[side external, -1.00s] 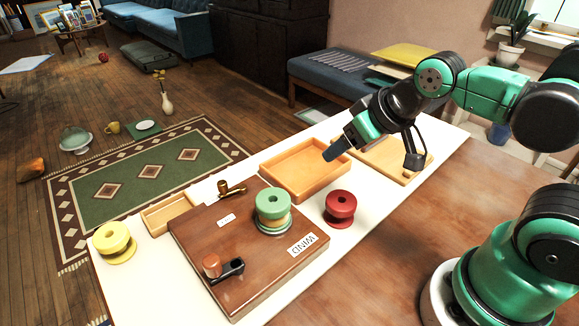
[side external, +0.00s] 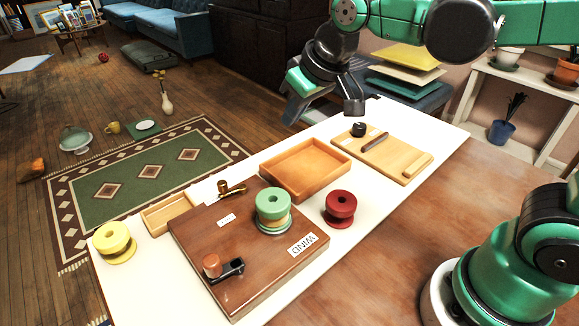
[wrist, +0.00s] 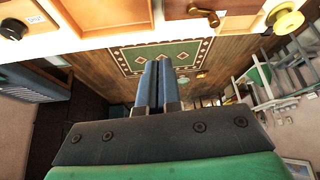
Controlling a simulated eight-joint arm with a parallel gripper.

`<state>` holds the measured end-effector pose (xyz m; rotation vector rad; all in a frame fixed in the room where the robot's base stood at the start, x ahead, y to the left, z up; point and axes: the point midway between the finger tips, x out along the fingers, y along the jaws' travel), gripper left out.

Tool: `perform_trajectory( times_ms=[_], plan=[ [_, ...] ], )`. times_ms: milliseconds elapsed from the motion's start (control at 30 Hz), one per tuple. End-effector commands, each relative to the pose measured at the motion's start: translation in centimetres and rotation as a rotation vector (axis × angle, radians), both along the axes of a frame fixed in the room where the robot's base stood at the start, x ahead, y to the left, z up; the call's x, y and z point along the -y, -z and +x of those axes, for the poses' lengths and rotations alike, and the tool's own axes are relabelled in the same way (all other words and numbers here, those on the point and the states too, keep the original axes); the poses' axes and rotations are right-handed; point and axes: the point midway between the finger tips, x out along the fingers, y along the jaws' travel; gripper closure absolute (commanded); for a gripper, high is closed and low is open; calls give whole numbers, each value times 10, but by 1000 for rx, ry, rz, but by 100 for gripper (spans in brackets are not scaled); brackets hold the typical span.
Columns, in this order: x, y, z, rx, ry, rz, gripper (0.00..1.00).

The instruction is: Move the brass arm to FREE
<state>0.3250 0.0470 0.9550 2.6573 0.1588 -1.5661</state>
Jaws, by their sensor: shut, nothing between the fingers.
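The brass arm (side external: 231,189) is a short lever with a rounded knob, near the far edge of the brown wooden box (side external: 205,255). It also shows at the top of the wrist view (wrist: 205,14). A white label (side external: 226,219) lies near it, too small to read. Another label (side external: 303,245) reads WIND, beside the green spool (side external: 272,202). I see no readable FREE marking. My gripper (side external: 295,112) is shut and empty, up and right of the brass arm in the side view, apart from it. Its fingers (wrist: 158,88) are together in the wrist view.
A red spool (side external: 340,208), an empty wooden tray (side external: 303,172) and a board with a dark bar (side external: 408,160) stand right of the box. A crank with wooden knob (side external: 212,265) is at its near left. A yellow spool (side external: 114,243) and small tray (side external: 166,213) stand left.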

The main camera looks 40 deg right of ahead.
Motion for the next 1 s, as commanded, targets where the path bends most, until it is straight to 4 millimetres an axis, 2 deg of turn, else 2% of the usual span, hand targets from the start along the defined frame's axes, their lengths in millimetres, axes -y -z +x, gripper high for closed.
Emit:
perform_trajectory(
  times_ms=[100,300,500,700,1000],
  plan=[
    [-24,-4,27,-39,-44,-6,100],
    [-64,1,64,-104,-106,-20,100],
    [-95,13,85,-147,-148,-34,100],
    [-108,20,91,-165,-164,-40,100],
    [-108,20,92,-165,-164,-40,100]
  ],
)
